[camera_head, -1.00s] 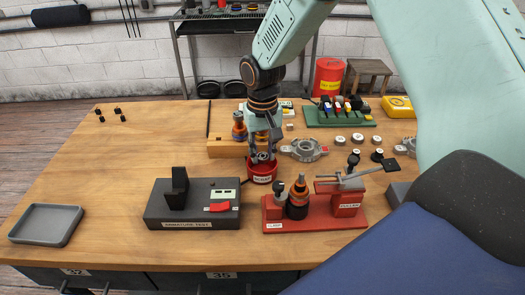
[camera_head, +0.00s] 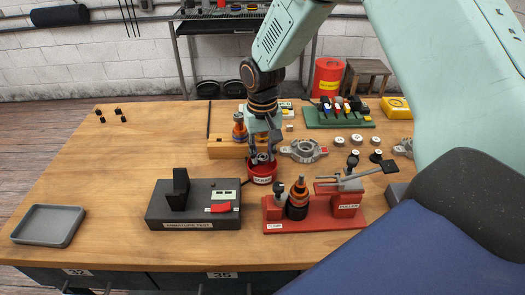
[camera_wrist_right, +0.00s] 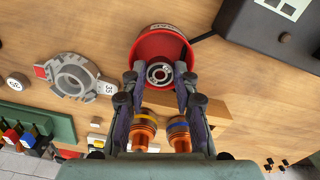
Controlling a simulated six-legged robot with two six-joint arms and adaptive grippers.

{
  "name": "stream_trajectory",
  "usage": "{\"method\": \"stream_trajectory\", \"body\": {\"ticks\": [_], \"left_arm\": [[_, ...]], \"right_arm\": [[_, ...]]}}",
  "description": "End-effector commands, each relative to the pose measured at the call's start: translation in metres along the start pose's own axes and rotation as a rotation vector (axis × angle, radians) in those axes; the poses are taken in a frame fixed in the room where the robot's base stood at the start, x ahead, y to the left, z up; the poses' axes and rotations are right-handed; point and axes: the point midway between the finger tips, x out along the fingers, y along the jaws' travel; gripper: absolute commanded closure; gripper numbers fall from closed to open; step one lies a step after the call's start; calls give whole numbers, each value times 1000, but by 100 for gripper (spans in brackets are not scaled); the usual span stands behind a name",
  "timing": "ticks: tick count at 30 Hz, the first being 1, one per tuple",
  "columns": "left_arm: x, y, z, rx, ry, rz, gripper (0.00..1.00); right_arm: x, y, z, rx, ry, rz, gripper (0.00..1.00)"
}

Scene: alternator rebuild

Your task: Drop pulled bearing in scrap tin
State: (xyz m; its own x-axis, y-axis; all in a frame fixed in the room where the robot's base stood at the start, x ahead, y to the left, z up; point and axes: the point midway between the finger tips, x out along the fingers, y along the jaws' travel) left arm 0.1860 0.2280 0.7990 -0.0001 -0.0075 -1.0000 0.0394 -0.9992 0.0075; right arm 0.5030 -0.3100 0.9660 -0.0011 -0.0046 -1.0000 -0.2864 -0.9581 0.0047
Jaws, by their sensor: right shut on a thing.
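The scrap tin (camera_head: 262,176) is a small round red tin with a white label, on the bench between the armature tester and the grey housing. It also shows in the right wrist view (camera_wrist_right: 142,48). My right gripper (camera_head: 262,156) points down at the tin's mouth. In the right wrist view my right gripper (camera_wrist_right: 159,78) is shut on the pulled bearing (camera_wrist_right: 159,73), a small grey ring with a dark centre. The bearing appears within the tin's rim; its exact height is unclear. My left gripper is not in view.
The black armature tester (camera_head: 193,204) and red puller stand (camera_head: 315,212) stand in front of the tin. A grey housing (camera_head: 303,151) is right of it. A wooden block with copper-wound parts (camera_head: 228,149) is behind.

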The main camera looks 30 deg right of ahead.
Motion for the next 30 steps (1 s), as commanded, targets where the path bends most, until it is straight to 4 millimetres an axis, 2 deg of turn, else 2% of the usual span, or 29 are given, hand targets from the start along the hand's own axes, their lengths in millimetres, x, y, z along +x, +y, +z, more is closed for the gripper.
{"method": "stream_trajectory", "body": {"ticks": [30], "left_arm": [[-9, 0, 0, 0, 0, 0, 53]], "right_arm": [[-1, -2, 1, 0, 0, 0, 100]]}}
